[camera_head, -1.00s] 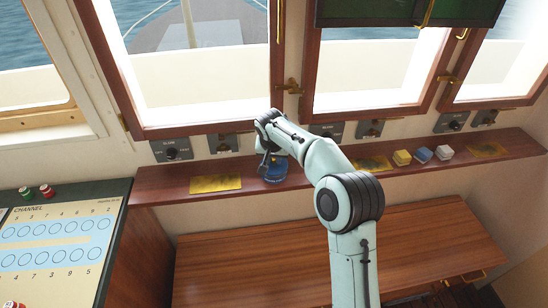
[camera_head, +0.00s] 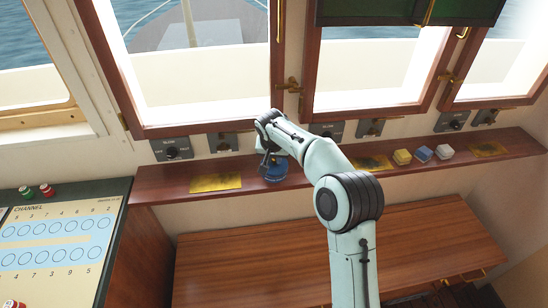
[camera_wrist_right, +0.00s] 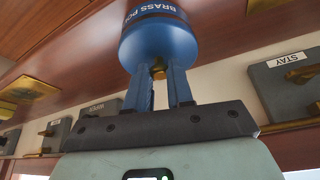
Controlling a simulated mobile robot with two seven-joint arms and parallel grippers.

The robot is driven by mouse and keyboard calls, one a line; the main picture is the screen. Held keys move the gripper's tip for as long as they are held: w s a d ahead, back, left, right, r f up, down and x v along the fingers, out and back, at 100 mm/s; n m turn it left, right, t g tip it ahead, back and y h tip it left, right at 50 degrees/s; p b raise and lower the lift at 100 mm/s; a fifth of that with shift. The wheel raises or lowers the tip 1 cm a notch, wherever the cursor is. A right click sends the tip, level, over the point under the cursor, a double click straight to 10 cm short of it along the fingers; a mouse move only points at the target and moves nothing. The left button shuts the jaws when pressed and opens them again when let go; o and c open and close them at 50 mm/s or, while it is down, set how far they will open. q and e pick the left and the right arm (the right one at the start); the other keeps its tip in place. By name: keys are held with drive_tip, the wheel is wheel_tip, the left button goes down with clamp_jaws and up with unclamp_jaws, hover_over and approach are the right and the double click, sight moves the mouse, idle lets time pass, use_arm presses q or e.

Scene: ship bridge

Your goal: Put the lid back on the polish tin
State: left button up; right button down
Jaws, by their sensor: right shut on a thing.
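The blue polish tin (camera_head: 274,175) stands on the wooden shelf under the windows, partly behind my right gripper (camera_head: 267,158). My right gripper (camera_wrist_right: 161,76) is shut on the lid's small brass knob (camera_wrist_right: 158,73), which is mostly hidden between the fingers. My left gripper is not in view.
The narrow shelf (camera_head: 330,175) also bears a brass plate (camera_head: 216,183) left of the tin. Yellow (camera_head: 402,157), blue (camera_head: 423,154) and pale (camera_head: 444,152) blocks sit to the right. Switch panels (camera_head: 172,149) line the wall behind. A wooden table (camera_head: 240,260) is clear below.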

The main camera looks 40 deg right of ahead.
idle(0.3)
drive_tip(key=shift+c, duration=2.2)
unclamp_jaws()
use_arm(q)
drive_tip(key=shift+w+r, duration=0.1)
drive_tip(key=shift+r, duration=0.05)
use_arm(e)
drive_tip(key=shift+r, duration=0.15)
drive_tip(key=shift+r+p, duration=1.1)
drive_tip(key=shift+r, duration=1.15)
drive_tip(key=shift+r+p, duration=0.45)
drive_tip(key=shift+r, duration=0.65)
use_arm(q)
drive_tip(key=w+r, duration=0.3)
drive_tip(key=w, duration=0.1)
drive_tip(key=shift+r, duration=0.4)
use_arm(e)
drive_tip(key=shift+c, duration=0.2)
clamp_jaws()
